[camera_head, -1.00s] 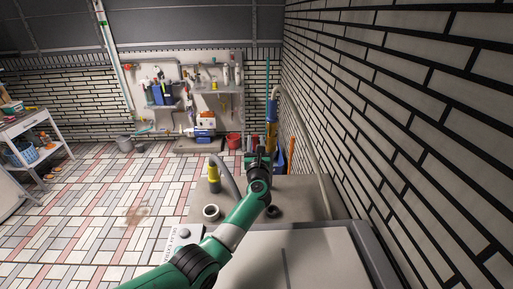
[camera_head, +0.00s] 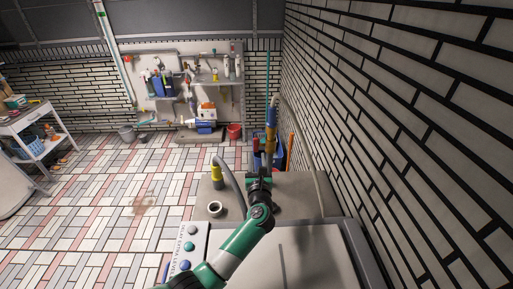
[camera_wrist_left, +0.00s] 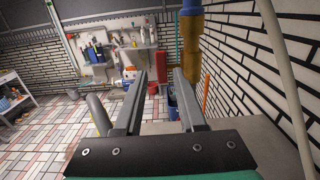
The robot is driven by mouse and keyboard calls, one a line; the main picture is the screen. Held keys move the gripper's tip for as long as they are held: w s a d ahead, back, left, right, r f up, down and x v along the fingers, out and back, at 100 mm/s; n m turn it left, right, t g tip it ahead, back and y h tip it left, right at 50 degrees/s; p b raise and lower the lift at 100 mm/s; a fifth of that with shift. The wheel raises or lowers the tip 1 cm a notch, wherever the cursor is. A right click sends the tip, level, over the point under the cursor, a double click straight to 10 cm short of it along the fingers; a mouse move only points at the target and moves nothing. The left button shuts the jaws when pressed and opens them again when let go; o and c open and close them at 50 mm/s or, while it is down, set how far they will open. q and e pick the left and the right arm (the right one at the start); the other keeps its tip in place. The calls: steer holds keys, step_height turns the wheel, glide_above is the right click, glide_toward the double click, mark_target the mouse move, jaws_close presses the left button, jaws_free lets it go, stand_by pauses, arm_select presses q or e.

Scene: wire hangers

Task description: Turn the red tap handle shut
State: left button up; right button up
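My left gripper (camera_head: 259,179) is over the far part of the grey worktop in the head view. A blue and yellow upright pipe (camera_head: 271,130) stands beyond the gripper, near the brick wall. In the left wrist view this pipe (camera_wrist_left: 191,45) is just beyond the right finger, and its lower part is hidden. My right gripper is not in view.
A yellow-collared grey hose (camera_head: 216,172) and a pale ring (camera_head: 215,209) are on the worktop (camera_head: 310,190), left of my arm. A button panel (camera_head: 189,245) is nearer. The brick wall (camera_head: 400,130) closes the right side. The tiled floor at left is mostly open.

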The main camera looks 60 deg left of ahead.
mark_target(256, 142)
arm_select(q)
steer(key=b+x, duration=0.2)
steer(key=x, duration=0.1)
steer(key=b+x, duration=0.2)
steer(key=x, duration=0.2)
steer(key=b+x, duration=0.3)
steer(key=shift+w+a+f, duration=0.25)
steer(key=shift+w+a+r+b, duration=0.25)
steer(key=shift+a+b, duration=0.1)
steer(key=shift+a, duration=0.1)
jaws_close()
